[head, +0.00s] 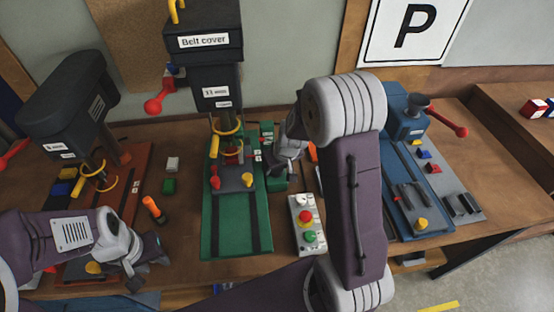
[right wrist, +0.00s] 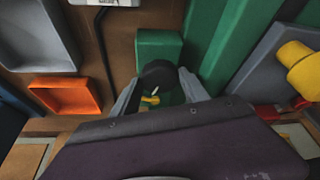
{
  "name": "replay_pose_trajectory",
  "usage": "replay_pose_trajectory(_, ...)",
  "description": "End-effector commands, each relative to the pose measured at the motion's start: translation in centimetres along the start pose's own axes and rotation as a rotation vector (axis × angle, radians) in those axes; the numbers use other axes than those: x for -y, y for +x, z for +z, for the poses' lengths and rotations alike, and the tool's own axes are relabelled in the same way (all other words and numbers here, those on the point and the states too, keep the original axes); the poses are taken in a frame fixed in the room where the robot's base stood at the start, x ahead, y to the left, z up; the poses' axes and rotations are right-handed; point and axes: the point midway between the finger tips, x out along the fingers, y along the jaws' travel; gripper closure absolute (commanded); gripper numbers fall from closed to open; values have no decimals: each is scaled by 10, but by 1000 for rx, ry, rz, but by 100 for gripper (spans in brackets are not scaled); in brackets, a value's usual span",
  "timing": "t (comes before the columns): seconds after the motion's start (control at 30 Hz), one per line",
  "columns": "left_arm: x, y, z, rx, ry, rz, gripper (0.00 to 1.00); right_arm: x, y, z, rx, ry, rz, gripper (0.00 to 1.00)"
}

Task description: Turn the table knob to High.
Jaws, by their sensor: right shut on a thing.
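The table knob (right wrist: 158,76) is black with a white pointer line, on a small green box (right wrist: 158,45) in the right wrist view. My right gripper (right wrist: 160,92) has its grey fingers on either side of the knob and is shut on it. In the head view the right gripper (head: 288,160) is at the green box (head: 276,184) beside the green drill press base, and it hides the knob. The High mark cannot be read. My left gripper (head: 152,275) is low at the left, above the table front, away from the knob; its jaw opening is unclear.
A green drill press (head: 208,240) labelled "Belt cover" stands left of the knob. A grey control box (head: 306,228) with coloured buttons lies in front. A blue press (head: 404,232) is at the right, a dark press (head: 70,105) at the left. An orange tray (right wrist: 66,95) is near.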

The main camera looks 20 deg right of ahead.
Motion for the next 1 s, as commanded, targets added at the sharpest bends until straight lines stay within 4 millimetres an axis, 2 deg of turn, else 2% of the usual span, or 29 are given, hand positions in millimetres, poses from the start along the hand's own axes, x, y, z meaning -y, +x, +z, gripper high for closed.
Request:
replay_pose_trajectory(0.03,0,-15,-2,0,0,0,64,0,-7,-3,1,18,7,88)
replay_pose_trajectory(0.1,0,-23,-2,0,0,0,64,0,-6,-3,0,41,17,88)
replay_pose_trajectory(0.3,-1,-35,-4,0,0,0,64,0,-3,-2,-3,81,33,88)
replay_pose_trajectory(1.0,-1,-38,-4,0,0,0,64,0,0,-2,-7,97,39,88)
